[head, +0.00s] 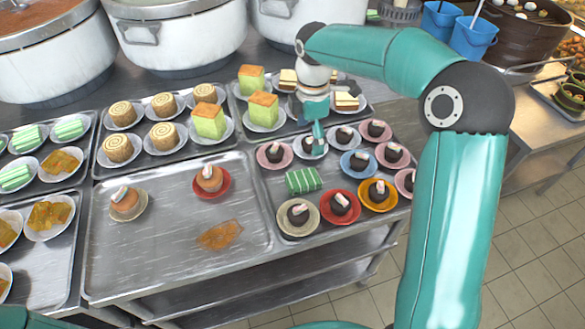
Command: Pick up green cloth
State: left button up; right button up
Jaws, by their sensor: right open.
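A green cloth with pale stripes (304,180) lies flat, roughly rectangular, on the front right metal tray (270,212), left of several small dark cakes on coloured saucers. My right gripper (318,138) points down above the back part of that tray, behind and slightly right of the cloth, apart from it. It is open, and no held thing shows in it. Its wrist and fingers hide part of the plates behind. My left gripper is not in view.
Saucers with dark cakes (340,204) crowd the cloth's right and front. The tray to the left (160,250) holds two cakes, an orange-brown patch (220,235) and much bare metal. Large stockpots (180,38) stand behind; blue buckets (472,37) stand at the back right.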

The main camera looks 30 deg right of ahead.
send_over(306, 177)
notch_tip(306, 177, down, 10)
jog(key=shift+w+f, duration=0.1)
jog(key=shift+f, duration=0.55)
notch_tip(306, 177, down, 5)
jog(key=shift+r+p, duration=0.2)
jog(key=shift+p, duration=0.75)
jog(key=shift+f, duration=0.4)
jog(key=shift+c, duration=0.2)
jog(key=c, duration=1.2)
